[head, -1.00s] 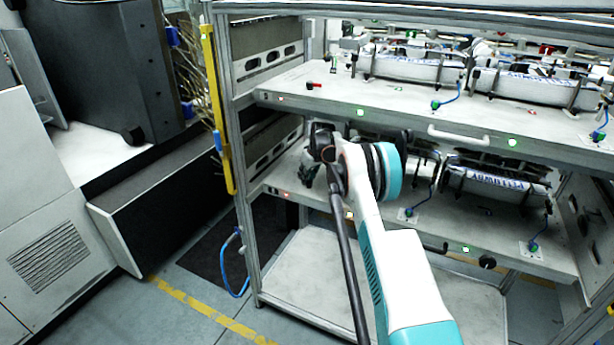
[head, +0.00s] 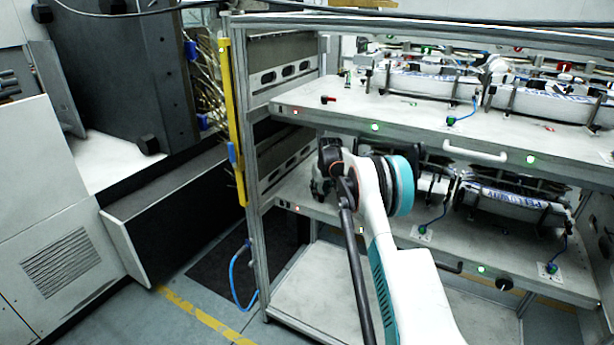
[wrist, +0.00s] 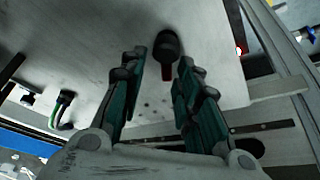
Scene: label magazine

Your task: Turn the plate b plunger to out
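A plunger with a black round knob and a red stem (wrist: 167,52) shows in the wrist view on a pale grey plate (wrist: 215,75). It lies ahead of and between the fingertips of my gripper (wrist: 160,68), with gaps on both sides. The teal fingers are apart and hold nothing. In the head view my gripper (head: 328,178) is at the left end of the lower shelf plate (head: 395,240), and my arm hides the plunger there. A similar red and black plunger (head: 328,99) sits on the upper plate. No plate letter is readable.
The rack's left post (head: 258,215) and a yellow bar (head: 233,120) stand left of my arm. The upper plate (head: 350,115) overhangs the lower shelf. Rollers (head: 510,205) lie to the right. A cable with a green plug (wrist: 65,105) shows in the wrist view.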

